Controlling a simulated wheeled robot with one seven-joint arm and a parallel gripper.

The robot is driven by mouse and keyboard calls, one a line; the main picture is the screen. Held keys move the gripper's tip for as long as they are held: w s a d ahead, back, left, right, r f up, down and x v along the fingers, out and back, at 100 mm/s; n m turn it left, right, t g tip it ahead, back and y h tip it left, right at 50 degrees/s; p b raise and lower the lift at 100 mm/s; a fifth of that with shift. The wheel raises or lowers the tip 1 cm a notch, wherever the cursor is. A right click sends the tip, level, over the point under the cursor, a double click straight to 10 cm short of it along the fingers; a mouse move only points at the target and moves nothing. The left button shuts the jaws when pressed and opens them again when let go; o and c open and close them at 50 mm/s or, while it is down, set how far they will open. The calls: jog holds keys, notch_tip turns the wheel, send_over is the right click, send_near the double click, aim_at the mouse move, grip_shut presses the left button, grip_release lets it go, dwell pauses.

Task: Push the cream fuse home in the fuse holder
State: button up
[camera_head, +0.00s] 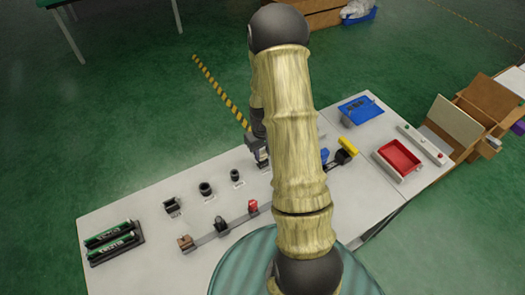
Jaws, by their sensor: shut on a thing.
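My gripper (262,163) is low over the back part of the grey-white table, at the end of a row of small dark fixtures. It is small in this view and partly covered by my own arm. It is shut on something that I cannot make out. I cannot pick out the cream fuse or its fuse holder for certain. The area around the fingertips is too small and too hidden to tell whether anything there is seated.
Left of my gripper stand dark sockets (205,189) and a square black holder (172,206). In front runs a rail with a red lever (253,207). A green-and-black rack (114,242) lies far left; a red tray (398,160) and blue bin (361,109) lie right.

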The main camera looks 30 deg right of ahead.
aim_at(262, 153)
jog(key=shift+f, duration=0.3)
jog(key=o, duration=1)
jog(key=shift+r, duration=0.2)
notch_tip(262, 153, up, 17)
jog(key=shift+r+b, duration=0.1)
jog(key=shift+b, duration=0.7)
jog(key=s+a+t, duration=0.1)
jog(key=s+a, duration=0.7)
jog(key=a, duration=0.1)
jog(key=s+a+t, duration=0.1)
jog(key=s+a, duration=0.3)
jog(key=shift+s+a+t, duration=0.2)
jog(key=shift+a+t, duration=0.05)
jog(key=shift+t, duration=0.05)
